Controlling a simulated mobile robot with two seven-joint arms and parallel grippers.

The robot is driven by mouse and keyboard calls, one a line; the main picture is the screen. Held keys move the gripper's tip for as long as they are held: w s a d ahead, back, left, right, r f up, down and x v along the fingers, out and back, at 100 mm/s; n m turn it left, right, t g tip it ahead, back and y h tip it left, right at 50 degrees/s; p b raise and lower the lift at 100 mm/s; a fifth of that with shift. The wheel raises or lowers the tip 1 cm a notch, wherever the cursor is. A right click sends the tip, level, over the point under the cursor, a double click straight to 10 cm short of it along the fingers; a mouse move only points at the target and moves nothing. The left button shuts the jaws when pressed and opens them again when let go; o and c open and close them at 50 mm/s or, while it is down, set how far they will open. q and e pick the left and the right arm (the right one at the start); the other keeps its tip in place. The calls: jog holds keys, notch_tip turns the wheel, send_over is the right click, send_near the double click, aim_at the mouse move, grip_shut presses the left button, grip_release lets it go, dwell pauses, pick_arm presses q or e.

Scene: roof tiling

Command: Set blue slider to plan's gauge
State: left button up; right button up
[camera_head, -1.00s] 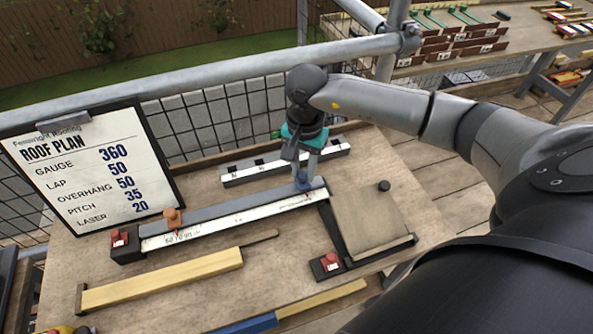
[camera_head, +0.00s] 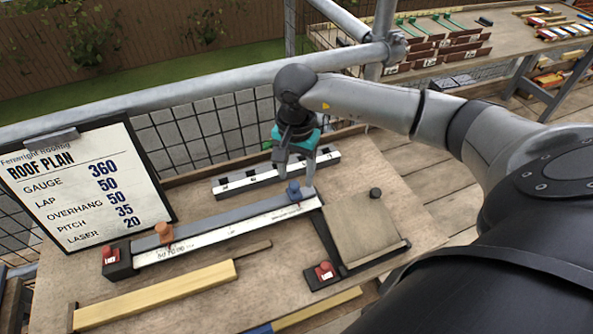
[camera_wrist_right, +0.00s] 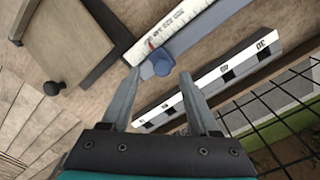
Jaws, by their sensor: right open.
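The blue slider (camera_head: 294,190) sits near the right end of the long ruler (camera_head: 215,228), which has a white scale strip and a grey rail. An orange slider (camera_head: 164,232) stands near its left end. The roof plan (camera_head: 84,187) reads gauge 360. My right gripper (camera_head: 294,178) is open and just above and beside the blue slider. In the right wrist view my gripper (camera_wrist_right: 155,85) has its fingers apart, with the blue slider (camera_wrist_right: 161,66) beyond and between the tips, not held. The scale figure at the slider is too small to read. My left gripper is out of view.
A second white-and-black scale bar (camera_head: 276,172) lies behind the ruler. Yellow wooden bars (camera_head: 155,296) lie in front. A metal rail (camera_head: 180,91) runs behind the bench.

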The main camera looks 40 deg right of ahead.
aim_at(297, 183)
notch_tip(297, 183, up, 13)
jog(key=p, duration=0.1)
dwell(0.7)
